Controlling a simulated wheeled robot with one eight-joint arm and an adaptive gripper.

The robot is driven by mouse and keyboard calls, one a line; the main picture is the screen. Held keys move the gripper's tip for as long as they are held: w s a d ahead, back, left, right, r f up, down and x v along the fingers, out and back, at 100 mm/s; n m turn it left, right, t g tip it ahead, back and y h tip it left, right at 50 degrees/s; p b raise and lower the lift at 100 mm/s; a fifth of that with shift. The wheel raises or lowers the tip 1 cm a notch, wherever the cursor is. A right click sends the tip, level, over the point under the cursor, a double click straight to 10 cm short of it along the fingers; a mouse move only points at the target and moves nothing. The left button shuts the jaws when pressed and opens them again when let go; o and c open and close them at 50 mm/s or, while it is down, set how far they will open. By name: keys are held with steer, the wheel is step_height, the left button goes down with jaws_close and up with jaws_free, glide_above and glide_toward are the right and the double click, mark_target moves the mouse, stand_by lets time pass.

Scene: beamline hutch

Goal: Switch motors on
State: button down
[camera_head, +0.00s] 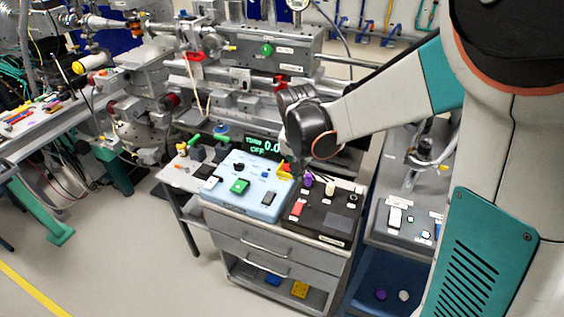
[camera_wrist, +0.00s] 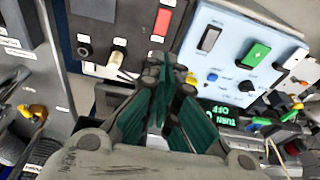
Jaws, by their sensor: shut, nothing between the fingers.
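A light blue control box (camera_head: 254,183) stands on a grey drawer cabinet. The labels are too small to read, so I cannot tell which switch is for the motors. My gripper (camera_wrist: 160,72) is shut and empty, above the boxes near their adjoining edges. In the head view my wrist partly hides it.
Beamline hardware with a metal rail (camera_head: 262,105) rises behind the boxes. A cluttered table (camera_head: 30,140) is at left. The floor at lower left is clear.

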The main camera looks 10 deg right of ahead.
mark_target(299, 203)
steer(key=b+x, duration=0.5)
steer(key=x, duration=1)
steer(key=shift+f, duration=0.35)
steer(key=shift+d, duration=0.1)
